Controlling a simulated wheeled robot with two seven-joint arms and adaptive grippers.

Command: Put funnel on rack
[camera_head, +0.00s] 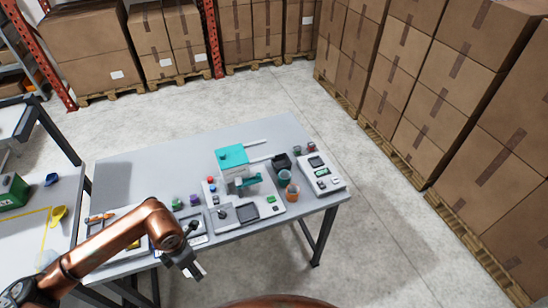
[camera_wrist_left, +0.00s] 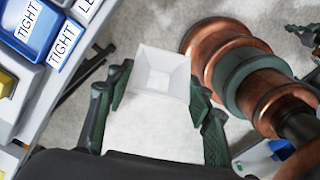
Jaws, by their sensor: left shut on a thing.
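The funnel (camera_wrist_left: 163,72) is a pale, square, hollow piece with sloping walls, seen between my left fingers in the left wrist view. My left gripper (camera_wrist_left: 158,100) is shut on it, with a dark green finger on each side. In the head view my left gripper (camera_head: 190,268) hangs just off the near edge of the grey table, and a small white part (camera_head: 198,271) shows at its tips. I cannot tell which fixture on the table is the rack.
On the table (camera_head: 130,172) stands a teal-topped machine (camera_head: 232,156), with cups (camera_head: 292,192) and a white panel (camera_head: 320,174) to its right. Blue bins (camera_wrist_left: 35,28) labelled TIGHT show in the left wrist view. The table's back left is clear.

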